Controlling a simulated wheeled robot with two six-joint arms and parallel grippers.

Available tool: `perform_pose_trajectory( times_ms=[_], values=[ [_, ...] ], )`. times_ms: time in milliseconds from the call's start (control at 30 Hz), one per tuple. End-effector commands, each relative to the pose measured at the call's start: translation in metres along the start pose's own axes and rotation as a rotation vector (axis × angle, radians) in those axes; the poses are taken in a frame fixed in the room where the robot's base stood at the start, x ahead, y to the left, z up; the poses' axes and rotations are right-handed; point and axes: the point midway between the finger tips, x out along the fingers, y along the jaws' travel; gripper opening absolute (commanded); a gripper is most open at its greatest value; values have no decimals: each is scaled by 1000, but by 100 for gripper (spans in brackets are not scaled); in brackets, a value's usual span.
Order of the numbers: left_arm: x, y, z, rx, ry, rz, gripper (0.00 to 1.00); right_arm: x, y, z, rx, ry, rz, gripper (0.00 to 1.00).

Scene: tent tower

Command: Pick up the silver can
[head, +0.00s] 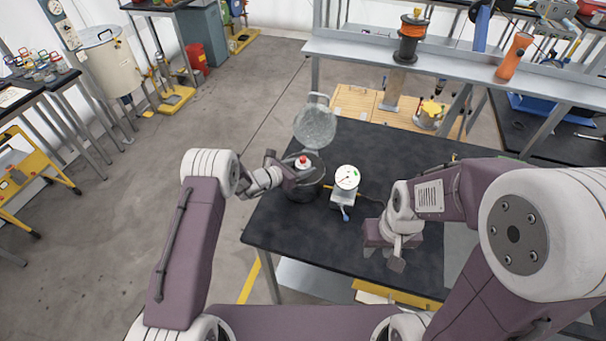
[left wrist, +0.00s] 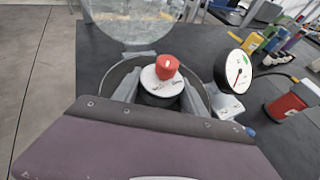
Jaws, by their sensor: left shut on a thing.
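The silver can (head: 303,166) has a pale silver top and a red cap. In the left wrist view the can (left wrist: 162,86) is upright inside a round, dark-rimmed vessel (left wrist: 203,88), with its lower body hidden. My left gripper (head: 301,168) reaches in from the left and is shut on the can; one finger shows on each side of it (left wrist: 161,92). I cannot tell whether the can's base touches the vessel floor. My right gripper (head: 384,257) is open and empty over the table's front right part.
The vessel's clear round lid (head: 315,126) stands raised behind it. A white dial gauge (head: 347,177) stands close on the right, with a blue-handled valve (head: 345,213) below. The black table (head: 300,235) is clear in front. A raised shelf (head: 450,68) crosses behind.

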Motion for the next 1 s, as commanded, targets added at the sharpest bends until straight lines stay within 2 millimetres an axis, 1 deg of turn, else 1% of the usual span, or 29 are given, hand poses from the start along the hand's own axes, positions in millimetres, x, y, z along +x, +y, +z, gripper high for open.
perform_pose_trajectory(
  times_ms=[167, 267, 367, 600, 700, 800, 1000],
  values=[
    [0, 0, 2, 2, -3, 0, 0, 0, 0, 0, 0, 0, 0, 33],
    [-3, 0, 8, 3, -4, 0, 0, 2, 0, 0, 0, 0, 0, 33],
    [-9, 1, 24, 5, -6, 1, 0, 6, 0, 1, 0, 0, 0, 33],
    [-30, 0, 74, 6, -6, 2, 0, 17, 0, 2, 0, 0, 0, 33],
    [-35, 0, 86, 2, -5, 0, 0, 18, 0, 2, 0, 0, 0, 33],
    [-38, 0, 93, 2, -3, 0, 0, 18, 0, 2, 0, 0, 0, 33],
    [-39, 0, 94, 0, -2, 0, 0, 18, 0, 2, 0, 0, 0, 33]
  ],
)
